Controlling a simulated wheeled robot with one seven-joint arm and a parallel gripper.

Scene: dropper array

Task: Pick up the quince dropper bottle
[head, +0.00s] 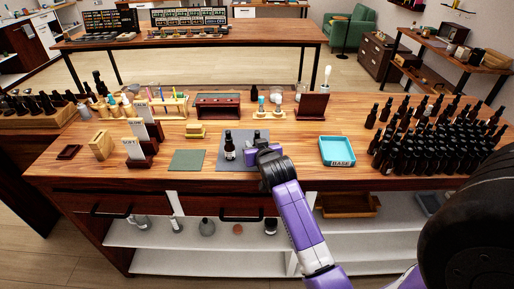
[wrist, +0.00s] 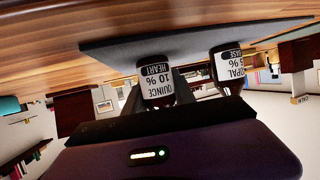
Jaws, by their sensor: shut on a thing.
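The quince dropper bottle (wrist: 158,80) is dark with a white label reading QUINCE 10 % HEART. It shows upside down in the wrist view, between the fingers of my gripper (wrist: 158,96), which is shut on it. In the head view my gripper (head: 258,150) is over the right part of the grey mat (head: 235,163) and hides most of this bottle. I cannot tell whether its base touches the mat. A second dark bottle, labelled OPAL 5 % BASE (wrist: 229,66), stands close beside it; in the head view it is left of my gripper (head: 229,148).
A turquoise tray marked BASE (head: 337,163) is to the right. Many dark bottles (head: 425,145) crowd the right end of the table. A green mat (head: 187,161) and label stands (head: 135,155) are to the left. A small rack (head: 262,113) is behind. Bare wood lies around the tray.

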